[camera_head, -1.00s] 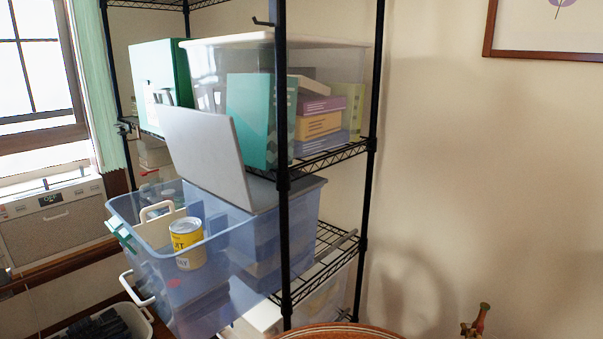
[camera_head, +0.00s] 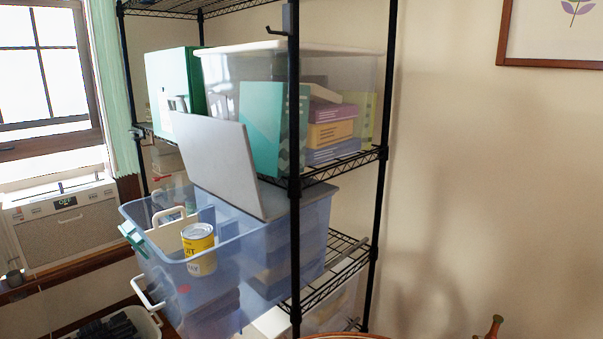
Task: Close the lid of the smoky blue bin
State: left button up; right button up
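The smoky blue bin (camera_head: 285,248) is translucent and sits on a lower shelf of the black wire rack, its near left end jutting out past the rack post. Its grey lid (camera_head: 217,158) stands raised and tilted, rising from the bin's middle toward the upper left. The near left half of the bin is open. A yellow and white can (camera_head: 199,249) and a white handled item (camera_head: 173,216) show in this open half. A green latch (camera_head: 132,236) is on the bin's left end. Neither of my grippers is in view.
A clear bin (camera_head: 345,75) with boxes and a green box (camera_head: 172,88) stand on the shelf above. A black rack post (camera_head: 294,120) stands in front of the bins. An air conditioner (camera_head: 66,226) is at left. The wall at right is bare apart from a picture frame.

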aim_at(217, 155)
jog(key=i+j+z, duration=0.1)
jog(key=j, duration=0.25)
jog(key=i+j+z, duration=0.1)
jog(key=j, duration=0.25)
jog(key=i+j, duration=0.25)
jog(key=i+j+z, duration=0.15)
jog(key=j, duration=0.3)
